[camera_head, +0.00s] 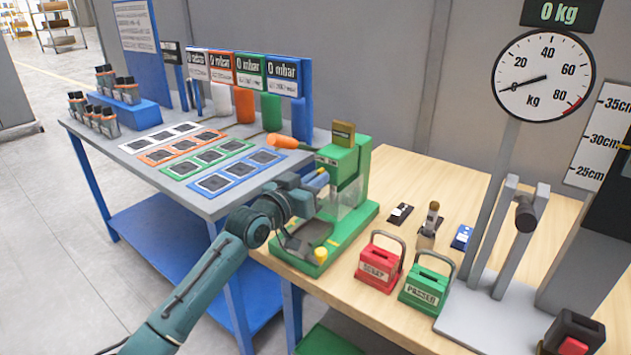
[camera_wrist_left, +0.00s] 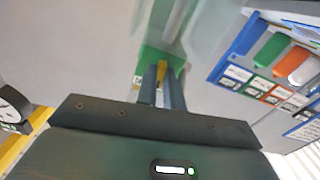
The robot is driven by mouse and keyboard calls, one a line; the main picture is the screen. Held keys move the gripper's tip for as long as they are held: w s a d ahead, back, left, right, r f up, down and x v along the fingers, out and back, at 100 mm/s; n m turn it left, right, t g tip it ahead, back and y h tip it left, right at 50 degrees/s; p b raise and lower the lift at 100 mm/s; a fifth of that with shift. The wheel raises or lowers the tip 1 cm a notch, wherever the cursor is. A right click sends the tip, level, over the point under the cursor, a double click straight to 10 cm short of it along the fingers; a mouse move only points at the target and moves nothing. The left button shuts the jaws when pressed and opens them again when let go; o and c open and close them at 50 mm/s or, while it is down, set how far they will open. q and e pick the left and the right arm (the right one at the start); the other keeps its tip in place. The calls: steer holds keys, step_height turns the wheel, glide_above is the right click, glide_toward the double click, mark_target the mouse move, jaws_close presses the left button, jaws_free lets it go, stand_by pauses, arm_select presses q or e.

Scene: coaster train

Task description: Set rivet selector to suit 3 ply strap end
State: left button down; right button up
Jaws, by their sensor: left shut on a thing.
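The green rivet press (camera_head: 352,172) stands at the left end of the wooden bench, with an orange-handled lever (camera_head: 284,141) at its top left. My left gripper (camera_head: 317,180) is at the press's left front side. In the left wrist view, the fingers (camera_wrist_left: 161,88) are shut on a narrow yellow part, apparently the rivet selector (camera_wrist_left: 162,72), against the green press body (camera_wrist_left: 158,56). The fingers hide most of this part, and its setting cannot be read. A white label shows beside the fingers. My right gripper is not in view.
A red scrap box (camera_head: 377,272) and a green passed box (camera_head: 424,291) stand right of the press. A dial scale (camera_head: 543,76) stands farther right. The grey table (camera_head: 130,158) at left holds coloured card frames and display panels. Some bench behind the boxes is bare.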

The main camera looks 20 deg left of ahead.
arm_select(q)
steer(key=shift+m+p, duration=0.9)
steer(key=shift+m, duration=3.3)
steer(key=c, duration=1.5)
jaws_free()
steer(key=shift+b+v, duration=0.9)
steer(key=shift+v, duration=5.7)
